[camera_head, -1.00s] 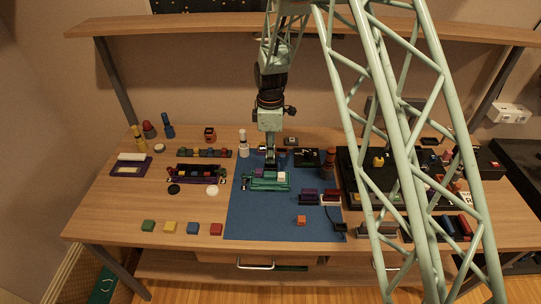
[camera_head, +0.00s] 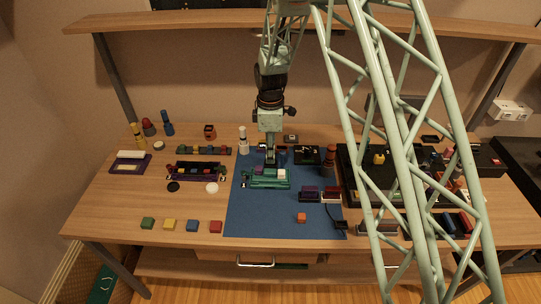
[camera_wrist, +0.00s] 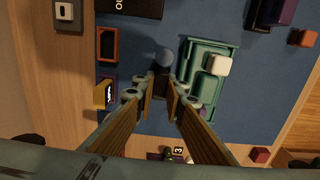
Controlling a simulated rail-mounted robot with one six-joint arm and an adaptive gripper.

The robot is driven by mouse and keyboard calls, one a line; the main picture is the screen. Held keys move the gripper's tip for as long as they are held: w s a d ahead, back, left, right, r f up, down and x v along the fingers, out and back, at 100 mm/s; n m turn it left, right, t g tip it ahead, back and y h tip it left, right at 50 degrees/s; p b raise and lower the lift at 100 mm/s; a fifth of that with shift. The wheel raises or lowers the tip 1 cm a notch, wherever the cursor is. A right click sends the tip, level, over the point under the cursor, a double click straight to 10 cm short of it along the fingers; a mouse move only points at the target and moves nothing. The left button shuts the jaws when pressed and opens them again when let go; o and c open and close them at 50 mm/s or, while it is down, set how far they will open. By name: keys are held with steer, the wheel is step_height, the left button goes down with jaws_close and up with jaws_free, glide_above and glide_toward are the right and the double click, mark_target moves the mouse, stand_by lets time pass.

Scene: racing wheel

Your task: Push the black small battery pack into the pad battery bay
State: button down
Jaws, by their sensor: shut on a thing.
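The teal pad (camera_head: 268,183) lies on the blue mat, with a white block (camera_head: 281,174) on its right part. In the wrist view the pad (camera_wrist: 207,88) is right of the fingertips, with the white block (camera_wrist: 218,66) on its edge. My gripper (camera_head: 270,162) points down at the pad's back edge. In the wrist view my gripper (camera_wrist: 161,100) is shut on a small black piece (camera_wrist: 160,82), which looks like the battery pack. A blue-grey round shape (camera_wrist: 163,57) shows just beyond it. The fingers hide part of the piece; I cannot tell whether it touches the pad.
An orange-brown open tray (camera_wrist: 107,45) and a yellow-faced block (camera_wrist: 103,94) stand left of the fingers. Dark purple blocks (camera_head: 309,193) and an orange cube (camera_head: 301,217) lie right of the pad. A black box (camera_head: 307,155) is behind them. The mat's front left is clear.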

steer(key=shift+f, duration=0.45)
steer(key=c, duration=2.6)
jaws_free()
steer(key=shift+o, duration=0.2)
steer(key=shift+r, duration=0.1)
step_height(320, 180, up, 12)
